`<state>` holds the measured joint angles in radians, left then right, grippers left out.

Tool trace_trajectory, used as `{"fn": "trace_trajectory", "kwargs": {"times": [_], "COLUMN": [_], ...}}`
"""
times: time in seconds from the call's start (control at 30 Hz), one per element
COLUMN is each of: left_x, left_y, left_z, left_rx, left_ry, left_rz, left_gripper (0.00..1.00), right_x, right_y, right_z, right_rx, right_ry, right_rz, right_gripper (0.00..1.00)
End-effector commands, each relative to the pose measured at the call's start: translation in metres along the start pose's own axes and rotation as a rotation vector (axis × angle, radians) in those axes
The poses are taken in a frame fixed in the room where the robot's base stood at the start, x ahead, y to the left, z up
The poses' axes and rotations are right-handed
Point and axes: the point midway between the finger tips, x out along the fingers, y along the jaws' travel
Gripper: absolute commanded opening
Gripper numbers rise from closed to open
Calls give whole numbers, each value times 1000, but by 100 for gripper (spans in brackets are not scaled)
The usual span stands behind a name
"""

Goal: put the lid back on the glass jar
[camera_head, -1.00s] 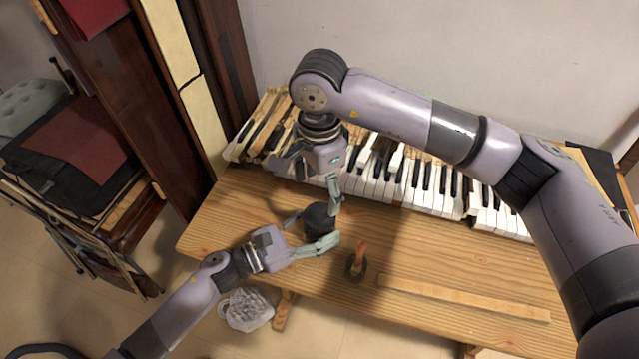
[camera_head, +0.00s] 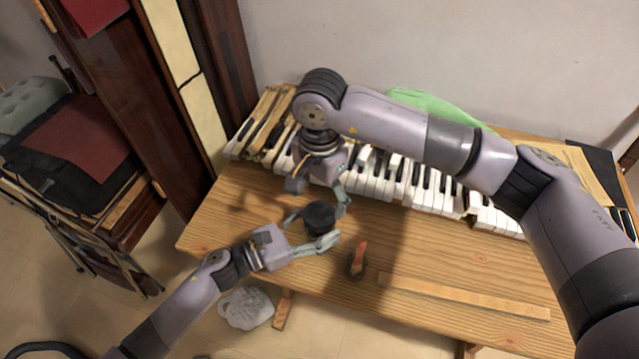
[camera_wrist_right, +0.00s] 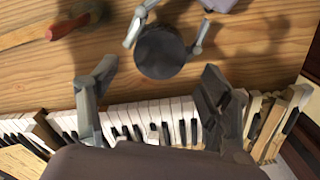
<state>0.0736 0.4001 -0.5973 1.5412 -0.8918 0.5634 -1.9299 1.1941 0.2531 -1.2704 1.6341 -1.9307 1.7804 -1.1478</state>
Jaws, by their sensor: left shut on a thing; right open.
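A dark round lid (camera_head: 320,217) shows from above over the table, and it shows as a flat dark disc in the right wrist view (camera_wrist_right: 161,52). The glass jar beneath it is mostly hidden, so I cannot tell how evenly the lid sits. My left gripper (camera_head: 313,230) is shut around the jar, with one finger on each side just under the disc. My right gripper (camera_head: 319,195) is open and empty, behind and above the lid on the keyboard side. Its spread fingers (camera_wrist_right: 157,85) are apart from the disc in the right wrist view.
A red-handled tool (camera_head: 358,258) lies to the right of the jar. A long wooden strip (camera_head: 460,297) lies near the table's front edge. Piano keys (camera_head: 400,182) run along the back, with a green cloth (camera_head: 430,103) behind. The wooden table (camera_head: 235,205) has bare room left of the jar.

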Motion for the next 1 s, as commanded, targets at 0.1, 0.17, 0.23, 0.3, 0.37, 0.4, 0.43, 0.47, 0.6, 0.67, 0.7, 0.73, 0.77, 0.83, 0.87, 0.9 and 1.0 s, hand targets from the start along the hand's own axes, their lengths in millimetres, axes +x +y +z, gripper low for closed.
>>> {"fn": "trace_trajectory", "kwargs": {"times": [0.1,0.17,0.23,0.3,0.37,0.4,0.43,0.47,0.6,0.67,0.7,0.73,0.77,0.83,0.87,0.9,1.0], "left_x": [0,0,0,0,0,0,0,0,0,0,0,0,0,0,0,0,0], "left_y": [-1,-1,-1,-1,-1,-1,-1,-1,-1,-1,-1,-1,-1,-1,-1,-1,-1], "left_z": [-2,-2,-2,-2,-2,-2,-2,-2,-2,-2,-2,-2,-2,-2,-2,-2,-2], "left_rx": [-1,-1,-1,-1,-1,-1,-1,-1,-1,-1,-1,-1,-1,-1,-1,-1,0], "left_ry": [3,3,3,3,3,3,3,3,3,3,3,3,3,3,3,3,3], "left_rz": [-1,-1,-1,-1,-1,-1,-1,-1,-1,-1,-1,-1,-1,-1,-1,-1,-1], "left_gripper": [0,0,0,0,0,0,0,0,0,0,0,0,0,0,0,0,0], "right_x": [20,28,36,41,44,46,46,46,47,47,47,47,47,47,46,46,46], "right_y": [1,1,0,0,0,0,0,0,0,0,0,0,0,0,0,0,0], "right_z": [0,0,0,0,0,0,0,0,0,0,0,0,0,0,0,0,0], "right_rx": [1,1,2,2,2,2,2,2,1,1,1,1,1,1,1,1,1], "right_ry": [-2,-1,-1,-1,0,0,0,0,1,1,1,1,1,1,1,1,1], "right_rz": [3,2,2,1,0,-1,-1,-1,-1,-1,-1,-1,-1,-1,-1,-1,-1], "right_gripper": [72,72,72,72,72,72,72,72,72,72,71,69,67,63,61,58,51]}}
